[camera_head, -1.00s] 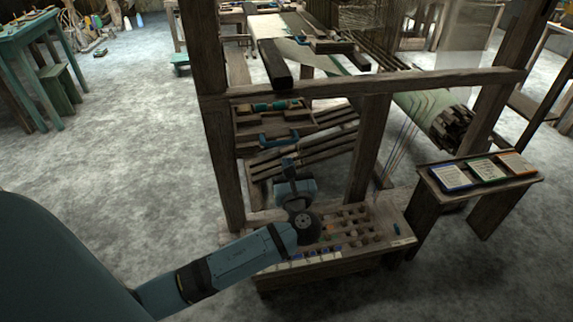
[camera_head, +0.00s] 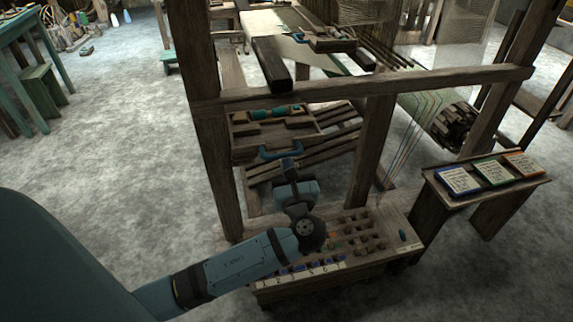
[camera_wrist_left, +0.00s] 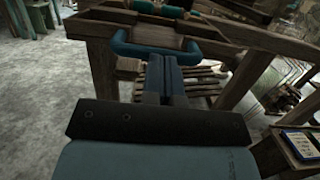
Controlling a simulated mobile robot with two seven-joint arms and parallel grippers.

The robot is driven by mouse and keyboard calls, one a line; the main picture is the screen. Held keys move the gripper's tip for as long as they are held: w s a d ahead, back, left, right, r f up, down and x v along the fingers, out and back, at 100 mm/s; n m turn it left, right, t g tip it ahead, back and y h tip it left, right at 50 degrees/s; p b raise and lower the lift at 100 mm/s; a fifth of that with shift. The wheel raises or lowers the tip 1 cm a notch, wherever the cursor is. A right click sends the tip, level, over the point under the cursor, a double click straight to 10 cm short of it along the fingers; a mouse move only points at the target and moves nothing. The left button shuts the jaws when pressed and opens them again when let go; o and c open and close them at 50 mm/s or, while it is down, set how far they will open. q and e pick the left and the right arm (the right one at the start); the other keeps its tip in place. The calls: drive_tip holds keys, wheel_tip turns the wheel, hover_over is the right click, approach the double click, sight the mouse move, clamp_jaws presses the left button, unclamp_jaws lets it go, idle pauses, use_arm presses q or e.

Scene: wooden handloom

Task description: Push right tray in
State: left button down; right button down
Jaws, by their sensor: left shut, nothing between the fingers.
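A wooden tray (camera_head: 246,142) with a blue U-shaped handle (camera_head: 281,152) on its front sits in the loom frame, below the crossbeam. My left gripper (camera_head: 289,163) is shut and empty, right at the handle. In the left wrist view, its closed fingertips (camera_wrist_left: 165,60) point at the middle of the handle bar (camera_wrist_left: 150,50) and overlap it; I cannot tell whether they touch. The tray's inner end is hidden by the crossbeam. My right gripper is not in view.
A low wooden box (camera_head: 375,245) with several compartments lies under my left forearm. A loom post (camera_head: 370,150) stands right of the tray, another (camera_head: 212,150) left of it. A small table (camera_head: 430,190) with cards stands at right.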

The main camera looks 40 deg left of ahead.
sight(279, 145)
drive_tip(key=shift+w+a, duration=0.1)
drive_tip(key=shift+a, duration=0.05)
use_arm(q)
drive_tip(key=shift+w+a+r, duration=0.1)
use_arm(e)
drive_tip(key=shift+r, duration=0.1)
use_arm(q)
drive_tip(key=p+x, duration=0.1)
drive_tip(key=x, duration=0.1)
drive_tip(key=shift+w+a+r+p, duration=0.1)
drive_tip(key=shift+w+a+p, duration=0.15)
drive_tip(key=shift+p, duration=0.15)
drive_tip(key=x, duration=0.1)
drive_tip(key=p+x, duration=0.1)
drive_tip(key=x, duration=0.1)
drive_tip(key=f+x, duration=0.1)
drive_tip(key=shift+w+a, duration=0.25)
drive_tip(key=shift+a, duration=0.05)
drive_tip(key=shift+w+a, duration=0.1)
drive_tip(key=shift+a, duration=0.1)
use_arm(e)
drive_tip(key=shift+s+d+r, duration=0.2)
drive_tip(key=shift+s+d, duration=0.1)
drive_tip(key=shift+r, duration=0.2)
